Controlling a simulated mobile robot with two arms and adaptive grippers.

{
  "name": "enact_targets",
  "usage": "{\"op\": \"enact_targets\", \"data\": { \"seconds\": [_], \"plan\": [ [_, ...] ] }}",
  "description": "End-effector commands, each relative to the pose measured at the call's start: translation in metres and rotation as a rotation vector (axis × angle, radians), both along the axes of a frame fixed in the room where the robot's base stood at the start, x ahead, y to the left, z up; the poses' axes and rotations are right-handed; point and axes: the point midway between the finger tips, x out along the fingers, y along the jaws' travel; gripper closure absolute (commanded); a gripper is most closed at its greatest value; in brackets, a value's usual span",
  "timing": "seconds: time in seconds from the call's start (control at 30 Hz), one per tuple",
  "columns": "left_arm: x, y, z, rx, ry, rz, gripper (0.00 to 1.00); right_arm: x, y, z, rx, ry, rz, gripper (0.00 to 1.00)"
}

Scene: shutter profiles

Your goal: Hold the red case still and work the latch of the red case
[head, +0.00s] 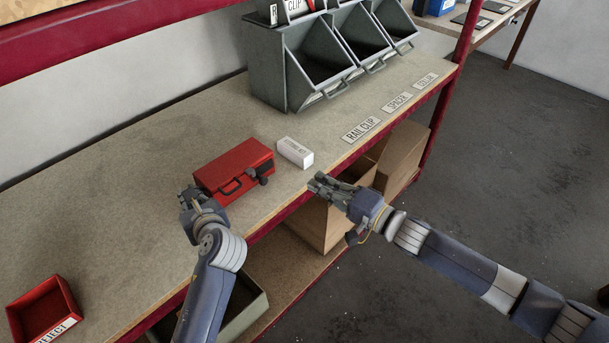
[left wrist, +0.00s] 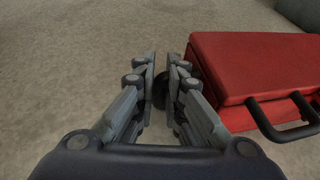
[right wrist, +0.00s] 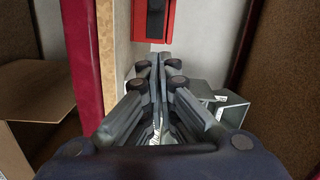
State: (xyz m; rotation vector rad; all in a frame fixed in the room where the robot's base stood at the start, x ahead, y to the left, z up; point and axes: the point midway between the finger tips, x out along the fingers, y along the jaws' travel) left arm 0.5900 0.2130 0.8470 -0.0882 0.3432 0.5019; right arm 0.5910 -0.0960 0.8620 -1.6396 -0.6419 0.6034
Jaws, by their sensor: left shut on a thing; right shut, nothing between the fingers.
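The red case (head: 233,170) lies closed on the bench, with its black handle (head: 230,187) on its front side. The case also shows at the right of the left wrist view (left wrist: 245,65). A dark latch-like part (head: 263,174) is at its right front corner. My left gripper (head: 187,194) is at the case's left end, its fingers closed on a dark round knob (left wrist: 164,88) beside the case; the fingers partly hide it. My right gripper (head: 317,184) is shut and empty, apart from the case, to its right near the bench's front edge.
A white box (head: 295,153) stands just right of the case. Grey bins (head: 300,72) stand at the back. A red reject tray (head: 43,310) is at the lower left. Cardboard boxes (head: 402,158) are below the bench edge.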

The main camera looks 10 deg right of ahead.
Motion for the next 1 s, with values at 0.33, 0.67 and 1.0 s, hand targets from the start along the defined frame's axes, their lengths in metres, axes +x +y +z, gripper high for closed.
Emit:
{"op": "enact_targets", "data": {
  "seconds": [0.33, 0.67, 1.0],
  "plan": [
    [0.0, 0.001, 0.0, 0.001, -0.001, 0.001, 1.0, -0.012, -0.011, 0.001, 0.0, 0.0, 0.0, 1.0],
    [0.0, 0.001, 0.0, 0.001, -0.001, 0.001, 0.66, -0.011, -0.011, 0.001, 0.0, 0.0, 0.0, 1.0],
    [-0.006, -0.003, 0.006, 0.0, 0.001, 0.0, 0.66, -0.011, -0.011, 0.011, 0.0, 0.0, 0.0, 1.0]
  ]
}}
